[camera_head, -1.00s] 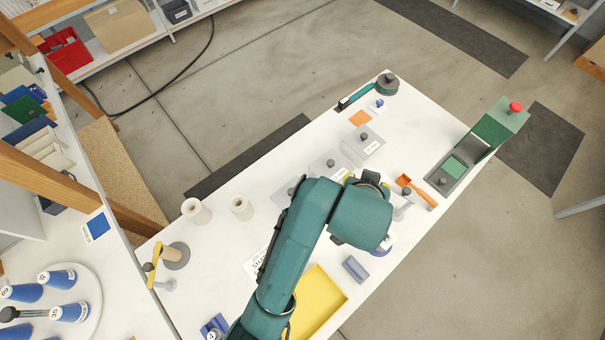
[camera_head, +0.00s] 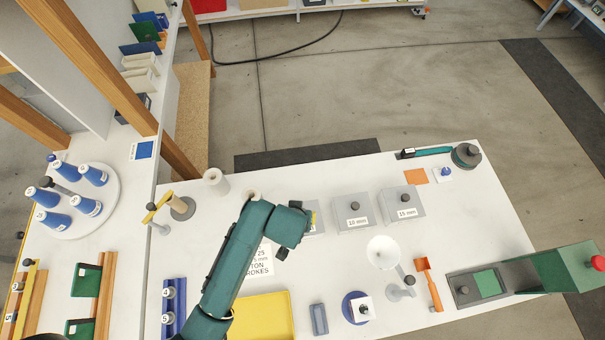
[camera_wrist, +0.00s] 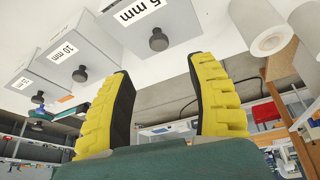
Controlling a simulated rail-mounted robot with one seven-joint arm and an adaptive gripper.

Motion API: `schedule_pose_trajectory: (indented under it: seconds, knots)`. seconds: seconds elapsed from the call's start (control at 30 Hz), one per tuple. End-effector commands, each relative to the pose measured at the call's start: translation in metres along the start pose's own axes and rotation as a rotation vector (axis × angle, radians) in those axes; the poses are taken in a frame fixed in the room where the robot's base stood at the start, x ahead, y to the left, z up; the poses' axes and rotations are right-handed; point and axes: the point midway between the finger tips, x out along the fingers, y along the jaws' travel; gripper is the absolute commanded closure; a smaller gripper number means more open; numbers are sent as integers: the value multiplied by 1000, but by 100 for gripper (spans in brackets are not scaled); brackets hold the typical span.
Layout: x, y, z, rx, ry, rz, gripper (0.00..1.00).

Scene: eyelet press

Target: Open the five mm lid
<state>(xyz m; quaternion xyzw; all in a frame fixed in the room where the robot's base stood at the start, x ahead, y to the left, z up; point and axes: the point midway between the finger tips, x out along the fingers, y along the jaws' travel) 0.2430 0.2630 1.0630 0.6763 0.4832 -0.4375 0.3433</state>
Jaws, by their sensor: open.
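The five mm box (camera_wrist: 175,18) is grey with a white label, at the top of the wrist view. Its lid has a dark round knob (camera_wrist: 158,40). In the head view most of this box (camera_head: 318,229) is hidden behind my arm's end. My gripper (camera_wrist: 160,75) is open and empty, its yellow fingers spread wide. The knob shows beyond the gap between the fingertips, apart from them. In the head view my gripper is largely hidden by my wrist.
The 10 mm box (camera_head: 351,221) and 15 mm box (camera_head: 405,213) stand to the right, both lidded with knobs. A white funnel (camera_head: 383,252), orange scoop (camera_head: 430,283) and yellow tray (camera_head: 265,318) lie nearer. White rolls (camera_head: 215,181) stand behind left. Bare tabletop shows behind the boxes.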

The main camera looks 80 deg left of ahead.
Motion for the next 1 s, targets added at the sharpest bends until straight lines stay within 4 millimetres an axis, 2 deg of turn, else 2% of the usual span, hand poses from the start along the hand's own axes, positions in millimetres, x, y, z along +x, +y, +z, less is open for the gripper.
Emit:
schedule_pose_trajectory:
  seconds: [0.03, 0.2, 0.4, 0.53, 0.77, 0.87, 1.0]
  knots:
    - [13, 0, 0, 0, -2, -1, 42]
    - [55, 0, 0, 0, -1, -1, 42]
    - [90, 0, 0, 0, -1, 0, 42]
    - [98, 0, 0, 1, 1, 1, 42]
    - [99, 0, 0, 1, 1, 1, 42]
    - [99, 0, 0, 1, 1, 1, 57]
    - [99, 0, 0, 1, 1, 1, 83]
